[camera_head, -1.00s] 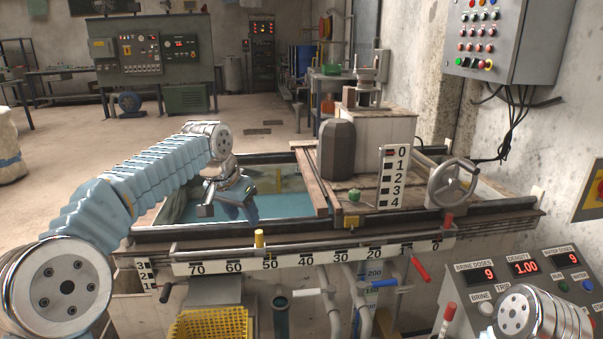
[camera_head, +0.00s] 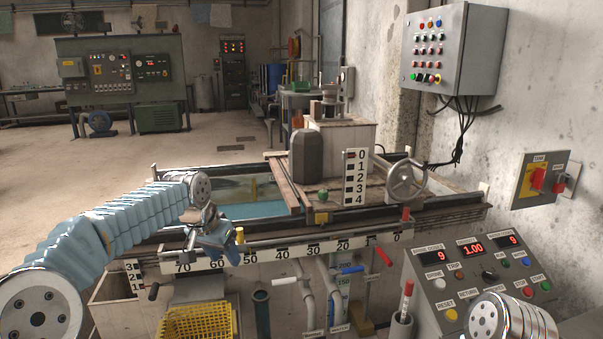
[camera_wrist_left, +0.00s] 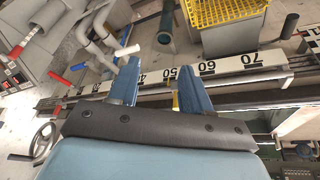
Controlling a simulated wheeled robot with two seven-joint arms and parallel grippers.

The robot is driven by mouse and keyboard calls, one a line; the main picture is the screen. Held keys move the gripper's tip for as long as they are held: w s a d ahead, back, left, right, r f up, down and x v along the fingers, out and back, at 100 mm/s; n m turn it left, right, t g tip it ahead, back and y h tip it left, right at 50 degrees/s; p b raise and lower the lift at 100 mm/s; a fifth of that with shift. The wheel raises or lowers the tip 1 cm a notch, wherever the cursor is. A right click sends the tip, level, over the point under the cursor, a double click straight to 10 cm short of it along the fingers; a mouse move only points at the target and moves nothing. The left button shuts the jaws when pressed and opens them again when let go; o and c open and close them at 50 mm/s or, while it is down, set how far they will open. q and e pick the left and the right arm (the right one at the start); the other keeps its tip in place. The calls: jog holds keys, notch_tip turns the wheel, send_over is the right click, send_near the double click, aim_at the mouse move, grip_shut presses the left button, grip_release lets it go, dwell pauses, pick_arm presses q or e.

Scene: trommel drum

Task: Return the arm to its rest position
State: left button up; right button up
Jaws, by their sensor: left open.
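My left arm comes in from the left in its blue sleeve. My left gripper (camera_head: 207,247) hangs over the front edge of the tank (camera_head: 240,208), beside the 60-70 part of the scale bar (camera_head: 262,256). In the left wrist view its two blue fingers (camera_wrist_left: 158,84) are apart with nothing between them, and the scale bar passes beyond them. I cannot tell whether the gripper touches the bar. A rounded joint of my right arm shows at the bottom right; its gripper is out of view.
A yellow basket (camera_head: 198,325) stands below the left gripper. Along the front are a yellow slider (camera_head: 240,235), pipes and a red-handled lever (camera_head: 384,256). A handwheel (camera_head: 405,180) and a button console (camera_head: 475,275) are to the right. Floor is open at back left.

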pick_arm(q)
jog(key=s+d+f+n+g+h, duration=0.1)
jog(key=s+d+f, duration=0.15)
jog(key=f, duration=0.75)
jog(key=s+d+f, duration=0.2)
jog(key=s+f, duration=0.1)
jog(key=f, duration=0.7)
jog(key=s+d+f+n+g+h, duration=0.1)
jog(key=s+d+f, duration=0.15)
jog(key=f, duration=0.65)
jog(key=s+f+n, duration=0.1)
jog(key=s+f, duration=0.3)
jog(key=s, duration=0.4)
jog(key=s+f+n, duration=0.1)
jog(key=s+f, duration=0.4)
jog(key=s, duration=0.2)
jog(key=s+f+n+g, duration=0.1)
jog(key=s+f, duration=0.4)
jog(key=s, duration=0.3)
jog(key=shift+s+a+n, duration=0.15)
jog(key=shift+s+n, duration=0.2)
jog(key=shift+n, duration=0.05)
